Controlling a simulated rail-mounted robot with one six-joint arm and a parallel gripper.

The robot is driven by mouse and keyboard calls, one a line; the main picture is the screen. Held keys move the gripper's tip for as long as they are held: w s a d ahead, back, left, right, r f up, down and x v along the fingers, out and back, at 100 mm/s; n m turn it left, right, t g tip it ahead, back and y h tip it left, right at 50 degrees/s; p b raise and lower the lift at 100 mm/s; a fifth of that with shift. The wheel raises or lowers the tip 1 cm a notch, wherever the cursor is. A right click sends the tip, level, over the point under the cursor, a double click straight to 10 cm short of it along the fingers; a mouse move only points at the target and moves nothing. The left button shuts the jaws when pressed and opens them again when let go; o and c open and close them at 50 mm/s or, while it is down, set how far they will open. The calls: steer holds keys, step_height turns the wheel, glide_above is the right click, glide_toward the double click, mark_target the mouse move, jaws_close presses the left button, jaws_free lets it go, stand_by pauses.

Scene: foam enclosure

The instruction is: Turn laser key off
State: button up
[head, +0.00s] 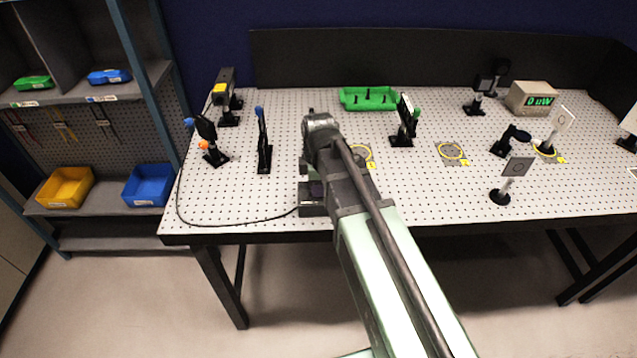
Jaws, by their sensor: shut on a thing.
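A dark laser control box (311,206) sits near the front edge of the perforated table, mostly hidden by my arm. A black cable runs from it around the left side to the laser head (222,92) at the back left. My gripper (313,186) is pointed down at the box, under my wrist, and only a sliver of it shows. It is shut on what I take to be the laser key. The key itself and my fingertips are hidden, so the key's angle cannot be seen. The power meter (530,98) at the back right shows green digits that read 0 uW.
Black optic mounts (264,145) stand left of my arm. A mount with a dark plate (404,122), a green tray (368,98) and several more mounts stand behind and right. Shelves with blue (148,186) and yellow bins (66,187) stand left. The table's front right is mostly clear.

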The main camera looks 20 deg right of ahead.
steer(key=o, duration=0.9)
steer(key=shift+o, duration=0.2)
step_height(320, 180, up, 11)
steer(key=p, duration=1)
steer(key=shift+p, duration=0.4)
steer(key=shift+f, duration=0.1)
steer(key=s+f+m+b, duration=0.4)
steer(key=s+m, duration=0.7)
steer(key=m, duration=0.4)
steer(key=shift+f+m, duration=0.2)
steer(key=shift+m, duration=0.1)
